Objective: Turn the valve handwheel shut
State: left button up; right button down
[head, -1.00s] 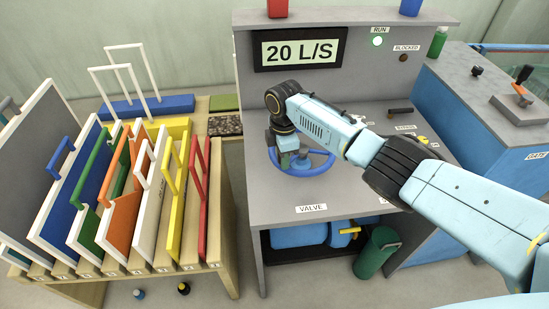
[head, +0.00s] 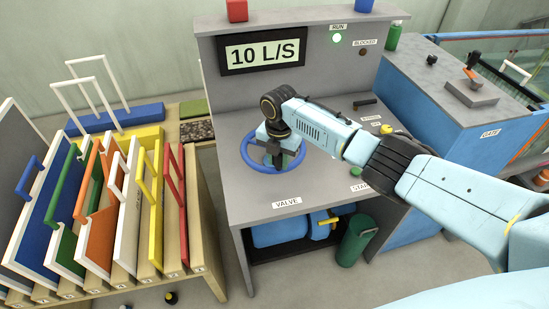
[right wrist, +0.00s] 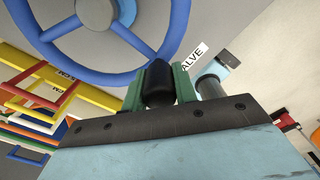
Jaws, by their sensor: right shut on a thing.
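The blue valve handwheel (head: 247,158) lies flat on the grey console top, behind the VALVE label. It also fills the upper left of the right wrist view (right wrist: 178,35). The arm hides part of the wheel in the head view. The display (head: 262,54) reads 10 L/S. My left gripper is not in view.
A rack with several coloured framed panels (head: 100,220) stands at the left. The green RUN lamp (head: 337,38) is lit; the BLOCKED lamp (head: 362,52) is dark. A green START button (head: 356,170) sits right of the wheel. A blue gate cabinet (head: 450,130) stands at the right.

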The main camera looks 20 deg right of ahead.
jog(key=shift+d, duration=0.6)
jog(key=c, duration=1.1)
grip_release()
jog(key=shift+d, duration=0.1)
jog(key=shift+r, duration=0.2)
notch_tip(320, 180, up, 13)
